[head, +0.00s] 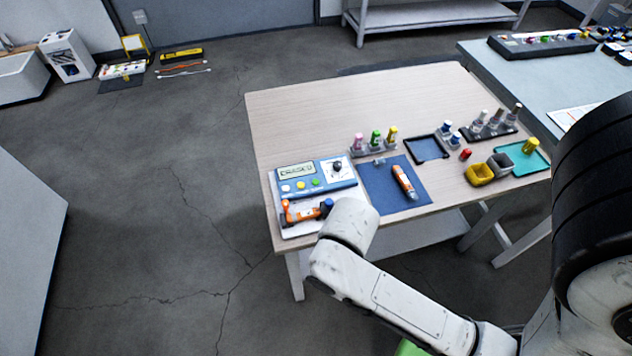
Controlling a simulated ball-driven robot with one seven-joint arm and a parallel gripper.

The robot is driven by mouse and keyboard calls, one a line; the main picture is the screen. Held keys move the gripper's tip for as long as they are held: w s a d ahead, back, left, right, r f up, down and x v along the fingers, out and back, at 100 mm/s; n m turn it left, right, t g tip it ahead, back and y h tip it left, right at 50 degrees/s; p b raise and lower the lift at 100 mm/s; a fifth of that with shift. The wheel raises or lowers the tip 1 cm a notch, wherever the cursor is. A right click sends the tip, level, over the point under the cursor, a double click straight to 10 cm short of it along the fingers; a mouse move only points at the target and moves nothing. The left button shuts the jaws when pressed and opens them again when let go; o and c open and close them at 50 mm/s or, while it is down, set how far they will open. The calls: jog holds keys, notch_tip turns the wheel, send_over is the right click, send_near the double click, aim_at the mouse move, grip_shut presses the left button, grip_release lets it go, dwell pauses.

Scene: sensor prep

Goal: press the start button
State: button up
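A blue-and-white instrument (331,187) sits at the table's near left corner. Its face has a grey display (296,170), a dark knob (337,166), and a row of small buttons: a pale one (286,188), a yellow one (301,185) and a green one (315,182). No label is legible, so I cannot tell which is the start button. My white arm reaches in from the lower right, and its rounded wrist is just in front of the instrument's lower right. My gripper's fingers do not show; the wrist appears to hide them.
An orange-and-dark tool (300,216) lies on a white base before the instrument. A blue mat (378,198) holds an orange-and-white device (404,183). The table's back (340,98) is clear.

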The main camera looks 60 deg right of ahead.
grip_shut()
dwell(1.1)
